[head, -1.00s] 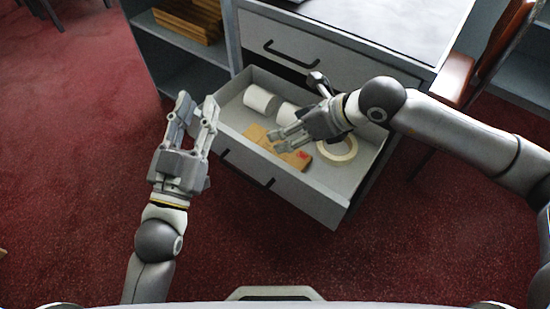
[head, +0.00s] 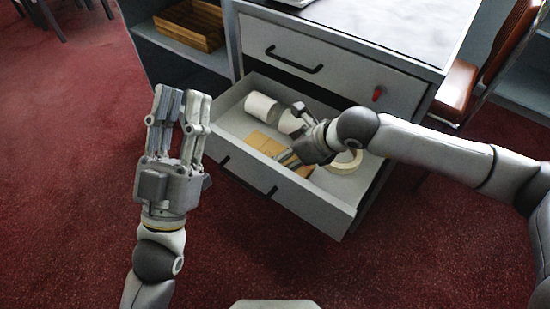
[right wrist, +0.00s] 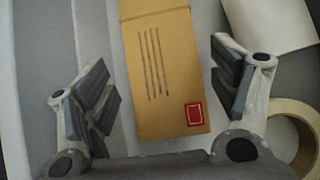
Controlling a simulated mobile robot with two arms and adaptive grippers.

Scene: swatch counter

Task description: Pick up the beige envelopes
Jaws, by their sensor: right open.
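The beige envelopes (head: 264,143) lie flat in the open drawer, partly hidden by my right gripper in the head view. In the right wrist view, the top envelope (right wrist: 160,75) shows dark written lines and a red stamp mark. My right gripper (right wrist: 168,85) is open, with one finger to each side of the envelopes and a gap on both sides. In the head view, my right gripper (head: 293,135) is low inside the drawer. My left gripper (head: 180,108) is open and empty, outside the drawer to its left.
The right wrist view shows the tape ring (right wrist: 300,125) close to my right finger. A closed drawer (head: 325,68) is above. Carpet surrounds the cabinet.

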